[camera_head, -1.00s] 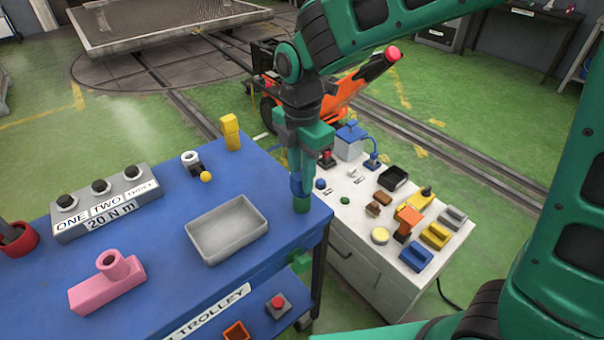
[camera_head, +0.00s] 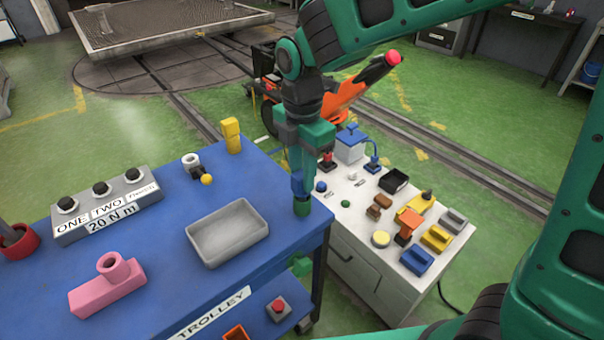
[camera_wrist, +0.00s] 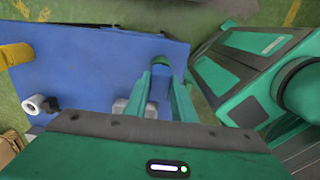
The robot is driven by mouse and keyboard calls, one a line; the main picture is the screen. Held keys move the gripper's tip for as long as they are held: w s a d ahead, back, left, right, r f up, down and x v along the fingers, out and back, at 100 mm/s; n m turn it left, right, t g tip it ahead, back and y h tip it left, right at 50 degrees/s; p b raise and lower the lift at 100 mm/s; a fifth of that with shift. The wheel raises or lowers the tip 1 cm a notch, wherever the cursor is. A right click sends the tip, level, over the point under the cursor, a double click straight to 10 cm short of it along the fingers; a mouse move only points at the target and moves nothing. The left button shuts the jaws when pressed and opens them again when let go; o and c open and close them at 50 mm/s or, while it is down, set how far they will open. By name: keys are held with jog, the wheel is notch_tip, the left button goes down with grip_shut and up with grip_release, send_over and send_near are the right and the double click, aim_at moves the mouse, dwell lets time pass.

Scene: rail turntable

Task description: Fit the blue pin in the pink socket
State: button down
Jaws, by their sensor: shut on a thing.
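The blue pin (camera_head: 298,182) is upright between the fingers of my gripper (camera_head: 301,172), at the near right corner of the blue trolley top. My gripper is shut on it. A green round piece (camera_head: 302,208) is directly below the pin; I cannot tell whether they touch. In the wrist view my gripper (camera_wrist: 168,78) points at that corner, and the pin is hard to tell from the blue top. The pink socket (camera_head: 108,286), a block with an upright round collar and open hole, lies at the front left of the trolley top.
A grey tray (camera_head: 228,256) stands between my gripper and the pink socket. A button box (camera_head: 105,211), a red cup (camera_head: 18,240), a yellow block (camera_head: 231,135) and a white ring piece (camera_head: 192,162) are also on the trolley. A white cabinet (camera_head: 370,265) with several small items stands to the right.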

jog(key=shift+r, duration=2.95)
jog(key=shift+r, duration=2.5)
